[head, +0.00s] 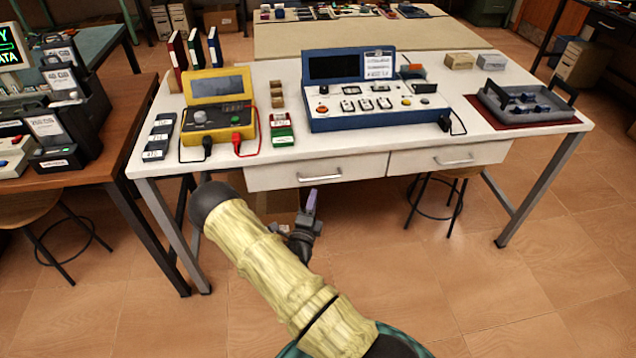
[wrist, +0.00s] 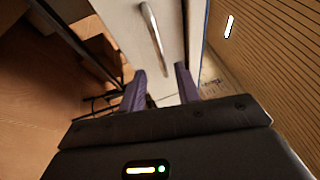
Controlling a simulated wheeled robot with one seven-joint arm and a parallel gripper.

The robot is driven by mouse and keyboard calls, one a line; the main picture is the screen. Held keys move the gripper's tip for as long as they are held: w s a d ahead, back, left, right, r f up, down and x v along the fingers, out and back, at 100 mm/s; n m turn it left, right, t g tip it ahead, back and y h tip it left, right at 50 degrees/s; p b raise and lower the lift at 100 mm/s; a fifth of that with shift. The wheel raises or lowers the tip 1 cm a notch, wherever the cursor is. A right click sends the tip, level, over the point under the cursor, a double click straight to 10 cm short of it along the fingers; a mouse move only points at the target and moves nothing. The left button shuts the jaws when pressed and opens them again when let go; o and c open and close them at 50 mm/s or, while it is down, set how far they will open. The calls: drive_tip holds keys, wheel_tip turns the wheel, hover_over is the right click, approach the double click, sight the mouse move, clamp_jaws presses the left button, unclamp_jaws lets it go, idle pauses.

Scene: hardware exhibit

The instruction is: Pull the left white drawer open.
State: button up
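The left white drawer (head: 270,178) sits under the white table's front edge and looks closed. Its silver bar handle (head: 319,178) is in plain view. My gripper (head: 310,200) is just below and in front of this handle in the head view, with purple fingers pointing up. In the wrist view, my gripper (wrist: 161,88) is open, with nothing between its fingers. A white drawer front (wrist: 122,22) and its bar handle (wrist: 153,38) lie ahead of the fingertips, apart from them. The handle's near end is closest to the fingers.
The right white drawer (head: 480,153) is beside the left one and looks closed. A yellow meter (head: 217,105) and a blue instrument panel (head: 365,92) stand on the white table (head: 420,158). Stools stand at left and under the table. The floor in front is clear.

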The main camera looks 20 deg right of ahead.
sight(318, 183)
drive_tip(key=x, duration=0.7)
clamp_jaws()
